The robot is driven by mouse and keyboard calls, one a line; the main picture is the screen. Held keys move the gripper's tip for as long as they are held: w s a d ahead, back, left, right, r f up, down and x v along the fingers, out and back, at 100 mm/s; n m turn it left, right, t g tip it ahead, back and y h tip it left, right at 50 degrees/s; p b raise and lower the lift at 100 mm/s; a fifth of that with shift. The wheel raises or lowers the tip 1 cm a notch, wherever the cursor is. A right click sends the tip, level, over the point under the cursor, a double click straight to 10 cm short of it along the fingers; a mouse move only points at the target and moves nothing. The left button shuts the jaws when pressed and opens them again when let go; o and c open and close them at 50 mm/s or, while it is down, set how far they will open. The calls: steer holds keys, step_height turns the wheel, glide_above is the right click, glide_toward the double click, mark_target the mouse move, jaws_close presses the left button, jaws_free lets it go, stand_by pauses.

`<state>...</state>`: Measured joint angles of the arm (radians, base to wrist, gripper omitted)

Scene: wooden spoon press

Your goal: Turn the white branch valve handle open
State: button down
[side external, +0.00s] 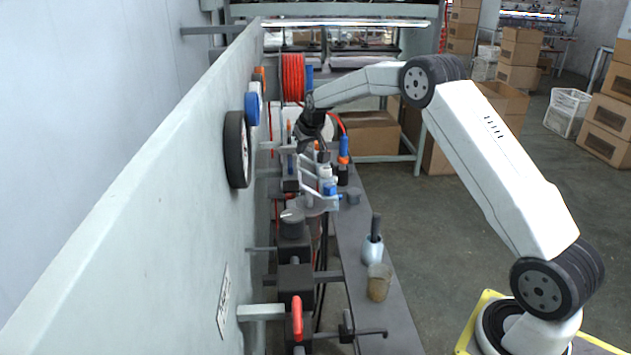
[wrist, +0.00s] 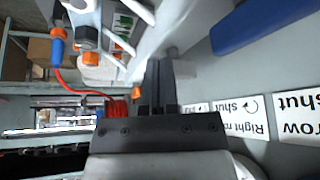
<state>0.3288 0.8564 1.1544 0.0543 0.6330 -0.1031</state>
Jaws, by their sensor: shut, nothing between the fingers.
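My gripper (side external: 322,150) points down into a cluster of fittings beside the grey panel. In the wrist view my gripper (wrist: 160,70) shows two dark fingers pressed together with nothing between them. A pale whitish bar (wrist: 165,28) lies just beyond the fingertips; I cannot tell whether they touch it or whether it is the white branch valve handle. In the side view, whitish bar-like parts (side external: 320,203) sit just below my gripper. The handle's turn position cannot be made out.
A blue bar (wrist: 252,22) and labels reading "shut" (wrist: 254,117) are right of the fingers. A blue-and-orange fitting (wrist: 58,45) with a red hose is at left. The grey panel (side external: 160,190) carries a black wheel (side external: 237,150). A red lever (side external: 297,318) and brown cup (side external: 379,282) are nearer.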

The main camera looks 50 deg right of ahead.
steer(key=shift+s, duration=0.3)
steer(key=shift+r, duration=0.2)
steer(key=shift+r, duration=2.85)
steer(key=shift+n+g+y, duration=0.5)
steer(key=shift+n+g, duration=0.4)
steer(key=s+a+f, duration=0.1)
steer(key=s+a, duration=0.7)
steer(key=s, duration=0.1)
steer(key=s+a+f, duration=0.1)
steer(key=s+a, duration=0.3)
steer(key=s, duration=0.1)
steer(key=shift+a+f, duration=0.3)
steer(key=s+a+f, duration=0.3)
steer(key=s+a, duration=0.1)
steer(key=s, duration=0.6)
steer(key=s+a+f+n+g, duration=0.1)
steer(key=s+a+f, duration=0.3)
steer(key=s, duration=0.6)
steer(key=shift+s+a+y, duration=0.15)
steer(key=shift+s+y, duration=0.1)
steer(key=shift+y, duration=0.05)
steer(key=shift+f, duration=0.1)
